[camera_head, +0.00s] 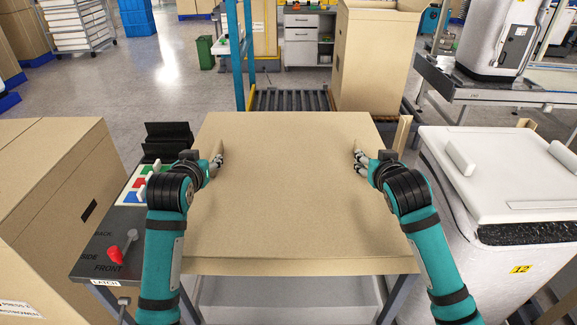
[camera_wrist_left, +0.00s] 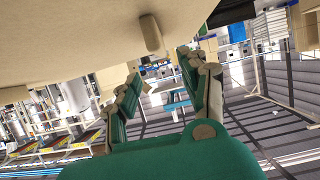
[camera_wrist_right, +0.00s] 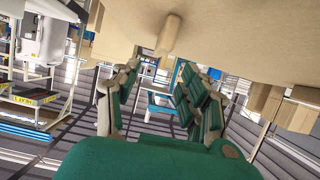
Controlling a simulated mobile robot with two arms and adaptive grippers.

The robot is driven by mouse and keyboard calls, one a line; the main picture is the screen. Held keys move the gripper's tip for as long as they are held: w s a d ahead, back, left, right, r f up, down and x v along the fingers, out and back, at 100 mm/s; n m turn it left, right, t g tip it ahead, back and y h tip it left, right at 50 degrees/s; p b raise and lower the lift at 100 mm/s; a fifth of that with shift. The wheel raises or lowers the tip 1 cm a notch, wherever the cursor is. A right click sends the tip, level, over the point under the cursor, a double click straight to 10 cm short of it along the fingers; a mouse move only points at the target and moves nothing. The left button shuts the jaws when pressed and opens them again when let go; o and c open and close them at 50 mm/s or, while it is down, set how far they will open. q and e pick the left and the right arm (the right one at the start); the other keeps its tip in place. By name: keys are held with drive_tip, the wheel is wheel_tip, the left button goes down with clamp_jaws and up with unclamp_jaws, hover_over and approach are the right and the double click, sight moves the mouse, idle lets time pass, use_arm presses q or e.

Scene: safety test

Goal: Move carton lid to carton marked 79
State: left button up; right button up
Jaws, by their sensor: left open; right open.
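The carton lid (camera_head: 290,215) is a wide flat tan board lying level in front of me in the head view. It has a small tan handle on each side; one shows in the left wrist view (camera_wrist_left: 151,34) and one in the right wrist view (camera_wrist_right: 168,37). My left gripper (camera_head: 217,164) is open and empty beside the left handle. My right gripper (camera_head: 359,163) is open and empty beside the right handle. In both wrist views the handle stands ahead of the spread fingers, not between them. I cannot read a 79 on any carton.
A large carton (camera_head: 50,210) stands at left, beside a control panel (camera_head: 108,262) with coloured buttons and a red-knobbed lever. A white lidded container (camera_head: 500,215) marked 12 stands close at right. A tall carton (camera_head: 375,60) stands behind by the roller conveyor (camera_head: 288,99).

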sight(215, 151)
use_arm(q)
drive_tip(key=x, duration=1)
use_arm(e)
drive_tip(key=x, duration=1)
use_arm(q)
clamp_jaws()
use_arm(e)
clamp_jaws()
